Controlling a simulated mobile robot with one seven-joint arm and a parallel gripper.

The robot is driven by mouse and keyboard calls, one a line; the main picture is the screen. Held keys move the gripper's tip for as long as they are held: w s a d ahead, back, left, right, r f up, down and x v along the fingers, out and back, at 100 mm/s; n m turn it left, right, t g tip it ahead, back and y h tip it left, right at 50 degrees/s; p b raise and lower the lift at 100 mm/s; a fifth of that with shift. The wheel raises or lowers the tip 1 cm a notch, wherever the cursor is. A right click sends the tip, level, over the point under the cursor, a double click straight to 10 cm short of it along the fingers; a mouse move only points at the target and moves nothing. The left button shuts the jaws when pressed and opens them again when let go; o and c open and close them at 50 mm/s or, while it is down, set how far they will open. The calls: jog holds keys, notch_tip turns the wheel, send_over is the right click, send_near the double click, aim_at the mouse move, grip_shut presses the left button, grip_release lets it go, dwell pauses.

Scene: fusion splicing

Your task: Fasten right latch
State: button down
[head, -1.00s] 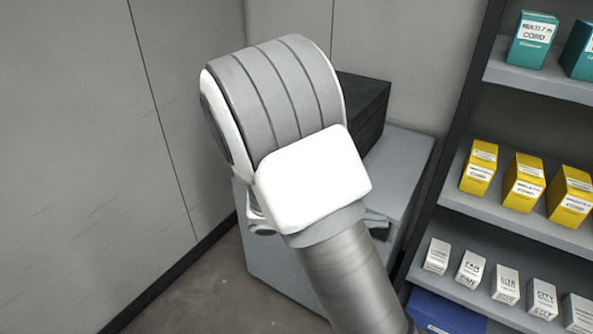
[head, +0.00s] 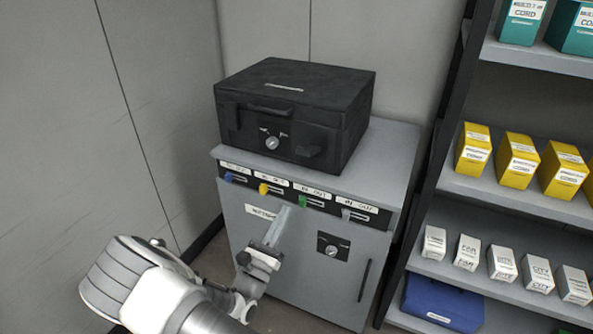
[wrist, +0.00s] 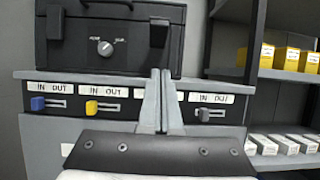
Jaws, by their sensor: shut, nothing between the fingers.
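The black case (head: 345,95) stands closed on the grey cabinet. Its right latch (head: 308,151) is a dark tab on the right of the front face, and it seems to stick out. In the wrist view the right latch (wrist: 159,33) is just above my fingertips. The left latch (wrist: 56,23) lies flat against the front. A round knob (head: 272,143) sits between the latches. My gripper (head: 283,212) is shut and empty, in front of the cabinet and below the case. In the wrist view my fingertips (wrist: 160,74) are together, apart from the latch. I cannot tell exactly how the latch is set.
The grey cabinet (head: 395,160) has a row of coloured sliders (head: 303,203) under its top edge and a door handle (head: 364,281). A shelf (head: 515,192) with yellow and white boxes stands close on the right. A bare wall is on the left.

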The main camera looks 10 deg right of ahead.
jog(key=shift+a+f, duration=0.1)
jog(key=shift+a, duration=0.05)
jog(key=b, duration=0.2)
send_near(309, 150)
jog(key=w+d+f, duration=0.2)
jog(key=w+f, duration=0.1)
jog(key=w, duration=0.1)
jog(key=r, duration=0.2)
jog(key=w+r, duration=0.1)
jog(key=shift+d+r, duration=0.3)
jog(key=shift+r, duration=0.05)
jog(key=shift+r, duration=0.1)
jog(key=shift+r+y+p, duration=0.2)
jog(key=shift+y+p, duration=0.1)
jog(key=shift+p, duration=0.55)
jog(key=shift+r+p, duration=0.15)
jog(key=shift+p, duration=0.35)
